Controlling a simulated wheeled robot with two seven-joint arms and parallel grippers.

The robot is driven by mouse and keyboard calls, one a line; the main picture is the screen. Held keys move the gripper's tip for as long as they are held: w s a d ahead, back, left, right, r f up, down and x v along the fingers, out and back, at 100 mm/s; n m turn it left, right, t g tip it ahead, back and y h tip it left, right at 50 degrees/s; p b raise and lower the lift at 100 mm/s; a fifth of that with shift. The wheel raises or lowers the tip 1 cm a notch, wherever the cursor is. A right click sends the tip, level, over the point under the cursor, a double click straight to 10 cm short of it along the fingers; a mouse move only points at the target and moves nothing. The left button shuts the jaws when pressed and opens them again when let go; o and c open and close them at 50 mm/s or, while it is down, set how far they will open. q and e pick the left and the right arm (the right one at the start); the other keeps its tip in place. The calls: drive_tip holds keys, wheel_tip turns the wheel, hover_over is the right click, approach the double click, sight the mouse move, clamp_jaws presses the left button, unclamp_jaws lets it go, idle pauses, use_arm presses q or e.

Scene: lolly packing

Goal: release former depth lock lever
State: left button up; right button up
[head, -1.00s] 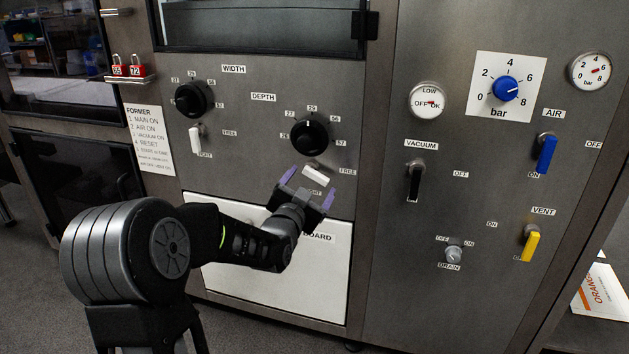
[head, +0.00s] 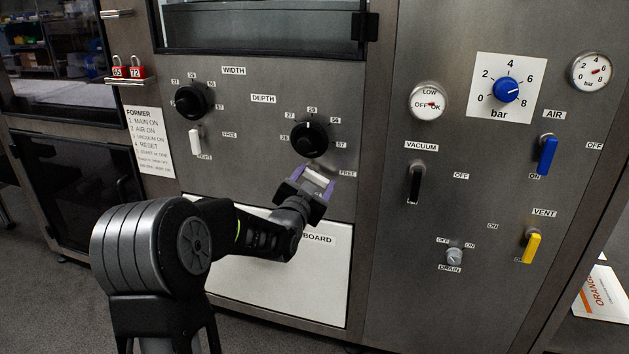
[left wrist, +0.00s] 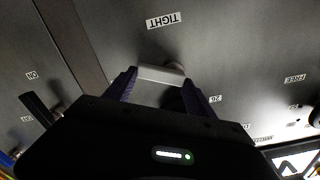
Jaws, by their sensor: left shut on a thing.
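The white depth lock lever (head: 319,178) sits on the panel below the black DEPTH knob (head: 309,139). It slants down to the right, with the FREE label (head: 347,174) to its right. My left gripper (head: 313,181) is shut on this lever, one purple finger on each side. In the left wrist view the lever (left wrist: 161,74) spans between the two fingertips, with the TIGHT label (left wrist: 164,20) apart from it. The gripper hides the TIGHT label in the head view. My right gripper is not in view.
The WIDTH knob (head: 193,101) and its white lever (head: 195,141), which hangs down, are to the left. A black vacuum lever (head: 414,183) is to the right. A white board panel (head: 325,270) lies below my left wrist.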

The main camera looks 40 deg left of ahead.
use_arm(q)
drive_tip(key=c, duration=0.6)
drive_tip(key=n+b, duration=0.4)
drive_tip(key=b, duration=0.1)
drive_tip(key=shift+a, duration=0.1)
drive_tip(key=shift+r+n, duration=0.4)
drive_tip(key=shift+n, duration=0.2)
drive_tip(key=o, duration=1.4)
drive_tip(key=shift+r, duration=0.1)
drive_tip(key=p+v, duration=0.1)
drive_tip(key=v, duration=0.6)
drive_tip(key=shift+s, duration=0.4)
